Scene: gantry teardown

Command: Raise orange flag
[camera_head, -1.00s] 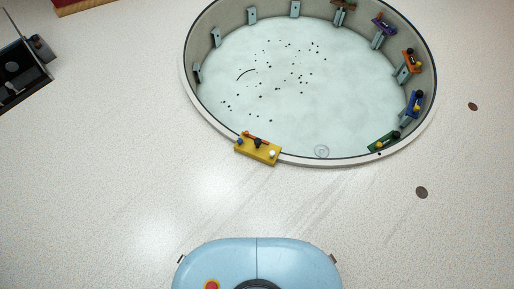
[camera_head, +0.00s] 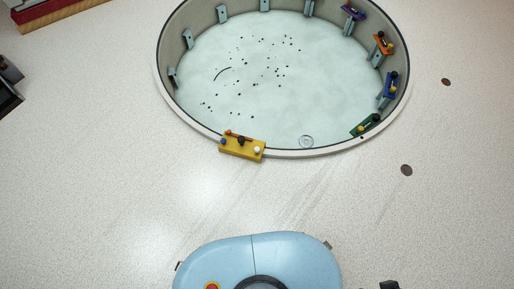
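An orange unit (camera_head: 384,43) with dark and yellow parts is mounted on the inner right wall of a round, pale-floored basin (camera_head: 160,75). It is small, and I cannot tell whether its flag is up or down. Neither of my grippers can be made out. A small dark shape at the bottom right edge is too cut off to identify.
Purple (camera_head: 353,13), blue (camera_head: 390,85) and green (camera_head: 366,125) units line the basin's right side. Grey brackets (camera_head: 188,38) line its left and far walls. A dark box (camera_head: 8,88) is at the left edge. The speckled floor (camera_head: 120,190) before the basin is clear.

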